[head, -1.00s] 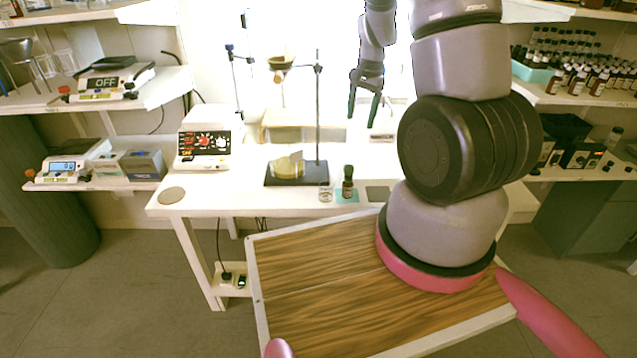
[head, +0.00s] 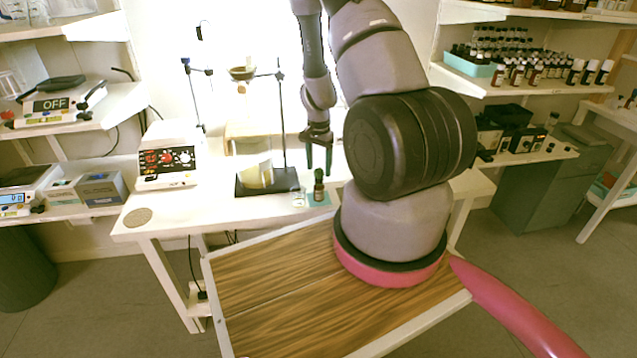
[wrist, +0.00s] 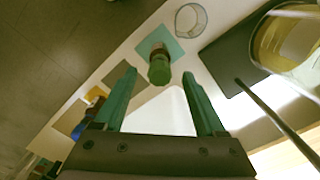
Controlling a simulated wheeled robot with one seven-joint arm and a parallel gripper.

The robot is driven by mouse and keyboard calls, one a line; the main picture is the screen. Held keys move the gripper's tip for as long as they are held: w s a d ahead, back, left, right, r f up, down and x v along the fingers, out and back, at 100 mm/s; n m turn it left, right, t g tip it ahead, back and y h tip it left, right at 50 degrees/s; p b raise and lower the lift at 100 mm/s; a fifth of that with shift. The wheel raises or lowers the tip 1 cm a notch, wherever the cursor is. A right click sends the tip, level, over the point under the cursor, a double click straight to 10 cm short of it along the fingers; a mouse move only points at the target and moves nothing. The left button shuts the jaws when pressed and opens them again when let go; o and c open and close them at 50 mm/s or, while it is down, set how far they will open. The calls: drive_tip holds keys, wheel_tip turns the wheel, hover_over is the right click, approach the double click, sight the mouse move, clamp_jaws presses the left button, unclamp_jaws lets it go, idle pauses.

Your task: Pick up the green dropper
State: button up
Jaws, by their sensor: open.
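The green dropper is a small dark bottle with a green top (head: 318,183). It stands upright on a teal square mat (head: 313,203) near the front edge of the white bench. In the wrist view the green dropper (wrist: 159,66) is seen from above, just beyond the fingertips and about midway between them. My gripper (head: 318,172) points down, with its fingertips close above and around the level of the bottle's top in the head view. In the wrist view my gripper (wrist: 158,76) is open, with two green fingers apart and nothing between them.
A small clear glass jar (head: 298,197) stands just left of the bottle. Behind it is a dark stand base (head: 240,186) with a vertical rod and a beaker (head: 262,175). A white device with a red knob (head: 166,158) is at the left. The front bench strip is mostly clear.

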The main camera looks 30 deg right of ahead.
wheel_tip(320, 180, down, 2)
drive_tip(key=shift+f, duration=0.1)
drive_tip(key=c, duration=0.8)
wheel_tip(320, 180, up, 10)
drive_tip(key=shift+r, duration=0.1)
idle(0.3)
